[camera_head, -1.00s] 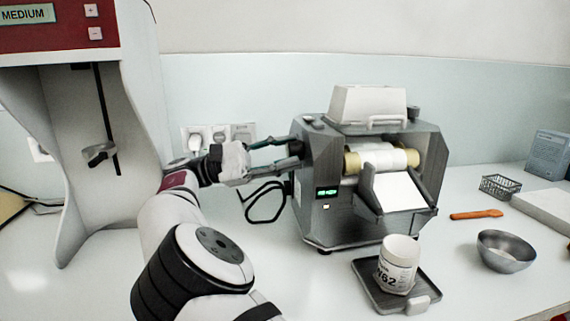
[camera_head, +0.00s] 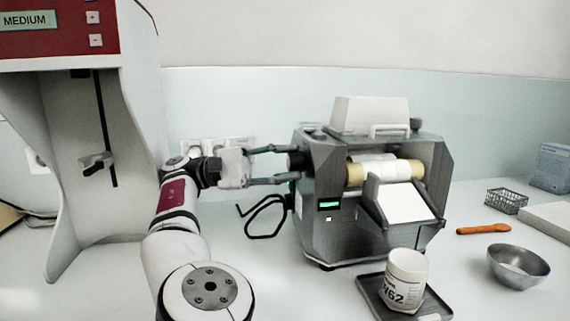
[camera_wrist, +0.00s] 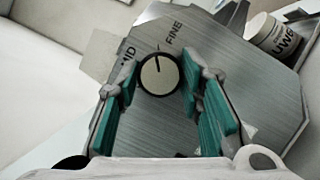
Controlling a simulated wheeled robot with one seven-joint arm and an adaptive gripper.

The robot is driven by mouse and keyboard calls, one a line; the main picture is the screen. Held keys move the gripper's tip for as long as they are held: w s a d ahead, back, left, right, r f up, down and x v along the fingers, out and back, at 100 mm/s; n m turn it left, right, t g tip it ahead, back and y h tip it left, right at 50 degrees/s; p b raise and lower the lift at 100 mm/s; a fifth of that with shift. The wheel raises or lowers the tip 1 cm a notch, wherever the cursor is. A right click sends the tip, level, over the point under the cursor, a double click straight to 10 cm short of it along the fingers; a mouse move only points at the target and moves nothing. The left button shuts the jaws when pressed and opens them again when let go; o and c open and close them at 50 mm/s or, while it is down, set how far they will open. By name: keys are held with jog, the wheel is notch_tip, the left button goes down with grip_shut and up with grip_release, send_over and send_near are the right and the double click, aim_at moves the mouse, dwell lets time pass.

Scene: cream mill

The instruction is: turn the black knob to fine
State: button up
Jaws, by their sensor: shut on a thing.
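The black knob (camera_wrist: 159,75) has a pale face with a dark pointer line, and sits on the brushed-metal side of the mill (camera_head: 325,235). In the wrist view the pointer aims between the MID label (camera_wrist: 126,64) and the FINE label (camera_wrist: 173,33). My gripper (camera_wrist: 161,80) has its two teal-padded fingers on either side of the knob, shut on it. In the head view my gripper (camera_head: 294,163) reaches the mill's left side from the left, and its fingers partly hide the knob (camera_head: 297,158).
A jar (camera_head: 406,275) stands on a small tray (camera_head: 437,306) before the mill. A red and white machine (camera_head: 110,150) stands at left. A bowl (camera_head: 518,266) and an orange tool (camera_head: 483,229) lie at right.

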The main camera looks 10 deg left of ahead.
jog(key=o, duration=1.2)
jog(key=shift+c, duration=0.2)
jog(key=shift+d+n, duration=0.1)
jog(key=shift+n, duration=0.6)
